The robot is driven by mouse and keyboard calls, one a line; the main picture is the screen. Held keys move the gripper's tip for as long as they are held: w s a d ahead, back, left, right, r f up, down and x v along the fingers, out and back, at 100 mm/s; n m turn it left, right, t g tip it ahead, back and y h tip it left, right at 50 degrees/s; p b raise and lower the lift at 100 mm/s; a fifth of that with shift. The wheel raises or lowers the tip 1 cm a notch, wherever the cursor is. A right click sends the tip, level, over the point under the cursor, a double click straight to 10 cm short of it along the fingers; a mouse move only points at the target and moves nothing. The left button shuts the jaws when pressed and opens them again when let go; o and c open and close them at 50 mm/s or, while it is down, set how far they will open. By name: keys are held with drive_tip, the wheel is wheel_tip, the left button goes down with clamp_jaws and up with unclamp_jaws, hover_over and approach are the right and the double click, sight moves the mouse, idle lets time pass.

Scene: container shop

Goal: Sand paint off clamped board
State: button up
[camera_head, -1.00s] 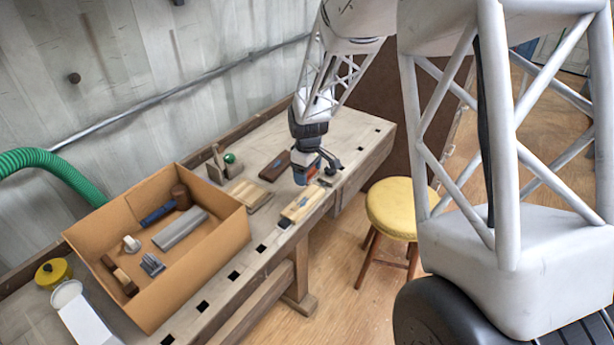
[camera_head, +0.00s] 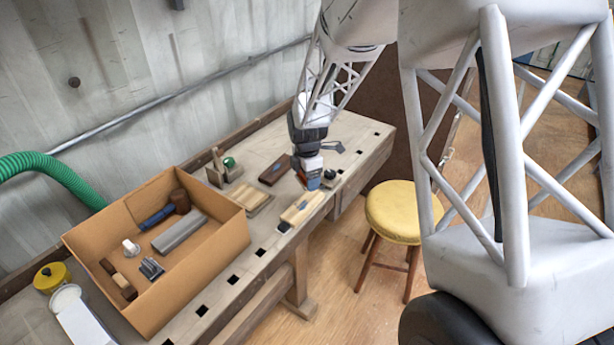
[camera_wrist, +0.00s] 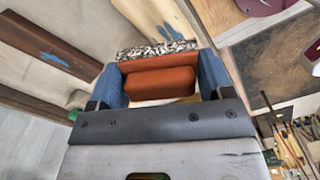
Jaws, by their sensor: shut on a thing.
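My gripper (camera_head: 312,184) is at the bench's front side, just beyond the far end of a pale board (camera_head: 302,207) with a blue paint patch. In the wrist view its blue fingers (camera_wrist: 160,80) are shut on an orange-brown sanding block (camera_wrist: 158,82) with a speckled grey face. The pale board shows beyond the block in the wrist view (camera_wrist: 160,18), with blue streaks. I cannot tell whether the block touches anything. A dark board (camera_head: 275,169) lies further back; its blue patch shows in the wrist view (camera_wrist: 40,47). The clamp's grip on the pale board is unclear.
A cardboard box (camera_head: 205,255) of tools stands on the workbench (camera_head: 365,140) at left. Stacked pale boards (camera_head: 250,199) and a wooden piece with a green knob (camera_head: 228,163) lie behind. A dark flat tool (camera_head: 335,147) lies behind my gripper. A yellow stool (camera_head: 400,212) stands in front.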

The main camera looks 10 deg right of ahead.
drive_tip(key=n, duration=0.5)
drive_tip(key=shift+f, duration=0.1)
idle(0.5)
